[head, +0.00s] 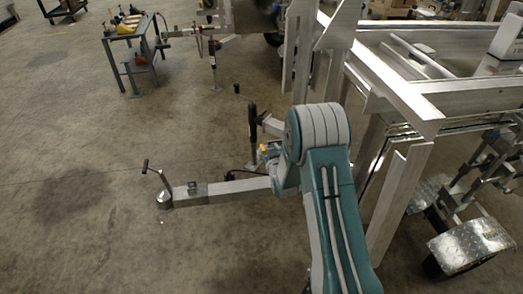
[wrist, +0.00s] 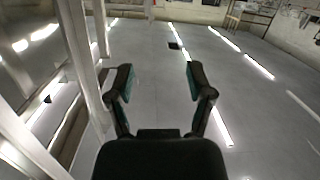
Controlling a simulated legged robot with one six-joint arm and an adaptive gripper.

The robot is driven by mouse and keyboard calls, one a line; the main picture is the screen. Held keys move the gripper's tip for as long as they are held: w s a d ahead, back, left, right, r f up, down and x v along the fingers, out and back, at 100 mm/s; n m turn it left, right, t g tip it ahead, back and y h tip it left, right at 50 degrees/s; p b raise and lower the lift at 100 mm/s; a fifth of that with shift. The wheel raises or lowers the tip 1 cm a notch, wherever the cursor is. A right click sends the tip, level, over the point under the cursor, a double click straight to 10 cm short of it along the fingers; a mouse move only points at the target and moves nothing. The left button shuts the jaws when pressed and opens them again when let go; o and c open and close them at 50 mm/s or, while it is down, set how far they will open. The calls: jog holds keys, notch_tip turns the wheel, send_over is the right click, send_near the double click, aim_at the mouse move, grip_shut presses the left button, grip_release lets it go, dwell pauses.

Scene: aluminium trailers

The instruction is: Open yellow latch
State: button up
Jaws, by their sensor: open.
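A small yellow part (head: 263,149), possibly the yellow latch, shows in the head view just left of my arm. It sits near the trailer's drawbar and dark upright jack (head: 252,135). It is too small to tell whether it is open or closed, and my arm hides what lies to its right. In the wrist view my gripper (wrist: 160,80) is open with nothing between its fingers. That view shows bare floor ahead and no yellow latch. The gripper's fingers cannot be made out in the head view.
An aluminium trailer frame (head: 460,98) stands to the right, with uprights close beside my arm. A metal drawbar (head: 225,188) with a crank handle reaches left. A grey workbench (head: 135,52) stands at the back left. The concrete floor on the left is mostly clear.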

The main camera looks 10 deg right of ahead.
jog(key=t, duration=0.2)
send_near(264, 153)
jog(key=w, duration=1.2)
jog(key=shift+w+a, duration=0.1)
jog(key=shift+a, duration=0.25)
jog(key=shift+c, duration=0.4)
grip_shut()
